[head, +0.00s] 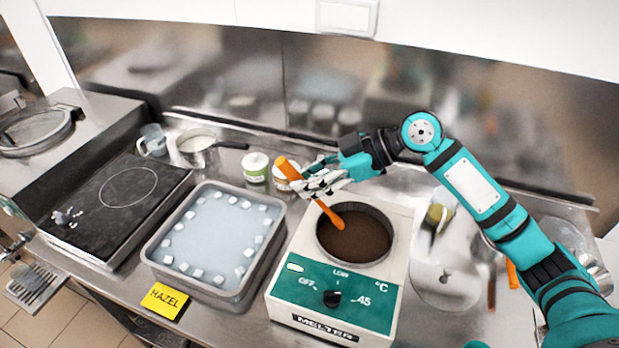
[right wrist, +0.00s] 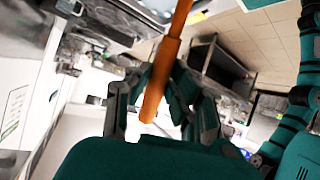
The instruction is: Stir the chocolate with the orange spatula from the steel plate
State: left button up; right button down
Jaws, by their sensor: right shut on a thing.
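My right gripper (head: 318,180) is shut on the orange spatula (head: 329,213) above the melter's left rim. The spatula is tilted, with its handle end up to the left and its lower end down at the chocolate (head: 354,240). The dark brown chocolate fills the round well of the white and green melter (head: 284,303). Whether the tip is under the chocolate's surface is hard to tell. In the right wrist view the orange handle (right wrist: 164,75) stands between the fingers. My left gripper is not in view.
A tray of ice water (head: 154,258) with white cubes stands left of the melter, behind a yellow HAZEL note (head: 164,300). Small tubs (head: 256,168) stand behind. A black hob (head: 100,205) and a saucepan (head: 198,155) are further left.

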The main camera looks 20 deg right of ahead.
jog(key=shift+r, duration=0.15)
dwell(0.4)
notch_tip(320, 180, up, 5)
jog(key=p, duration=0.4)
dwell(0.4)
